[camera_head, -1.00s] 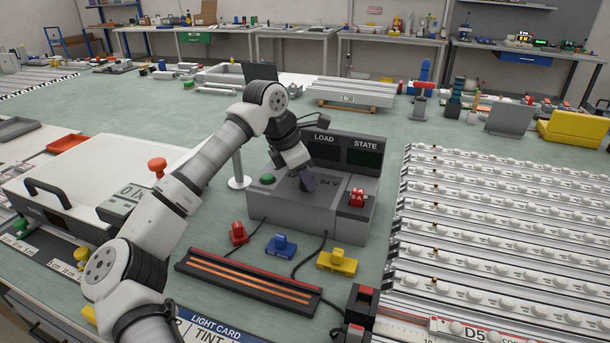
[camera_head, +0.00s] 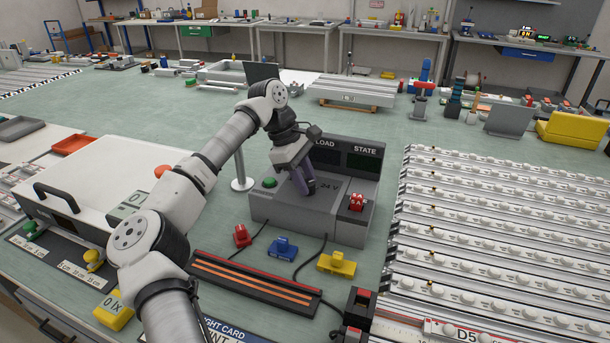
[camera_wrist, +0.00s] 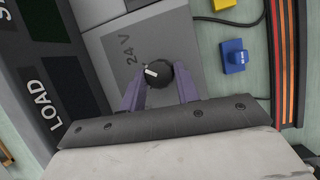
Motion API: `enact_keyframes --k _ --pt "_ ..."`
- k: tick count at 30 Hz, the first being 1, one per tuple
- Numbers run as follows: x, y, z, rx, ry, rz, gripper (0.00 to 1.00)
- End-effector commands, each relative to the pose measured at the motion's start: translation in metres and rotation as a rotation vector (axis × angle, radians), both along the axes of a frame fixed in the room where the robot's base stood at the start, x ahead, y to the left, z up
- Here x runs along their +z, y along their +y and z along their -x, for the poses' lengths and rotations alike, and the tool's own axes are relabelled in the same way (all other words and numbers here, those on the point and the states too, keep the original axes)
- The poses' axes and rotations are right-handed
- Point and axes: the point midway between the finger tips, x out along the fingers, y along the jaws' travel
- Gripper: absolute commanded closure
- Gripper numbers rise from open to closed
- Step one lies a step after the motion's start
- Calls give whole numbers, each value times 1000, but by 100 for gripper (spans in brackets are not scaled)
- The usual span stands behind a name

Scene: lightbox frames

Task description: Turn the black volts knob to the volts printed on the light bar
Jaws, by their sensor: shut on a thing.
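The black volts knob (camera_wrist: 161,77) is round with a white pointer mark, on the grey power box (camera_head: 265,206). In the wrist view the two purple fingers of my gripper (camera_wrist: 159,84) are shut on the knob from both sides. In the head view my gripper (camera_head: 301,182) reaches down to the box top and hides the knob. "24 V" is printed beside the knob. The pointer leans toward the printed side in the wrist view. Several white light bars (camera_head: 500,237) lie at the right; I cannot read any volts on them.
The box has a green button (camera_head: 269,182), a red switch (camera_head: 356,202) and a dark LOAD/STATE display (camera_head: 363,161). Red, blue (camera_head: 283,248) and yellow (camera_head: 337,264) plugs lie in front, with a black rail with copper strips (camera_head: 255,282). Cables run between them.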

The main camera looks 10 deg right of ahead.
Motion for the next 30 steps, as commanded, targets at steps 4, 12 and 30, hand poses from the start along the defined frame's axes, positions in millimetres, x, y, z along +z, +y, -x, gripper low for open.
enact_keyframes --k 4,12,30 --pt "0 0 0 -35 0 -2 91" --pt "0 0 0 -56 0 -1 91" --pt "0 0 0 -54 0 -1 47"
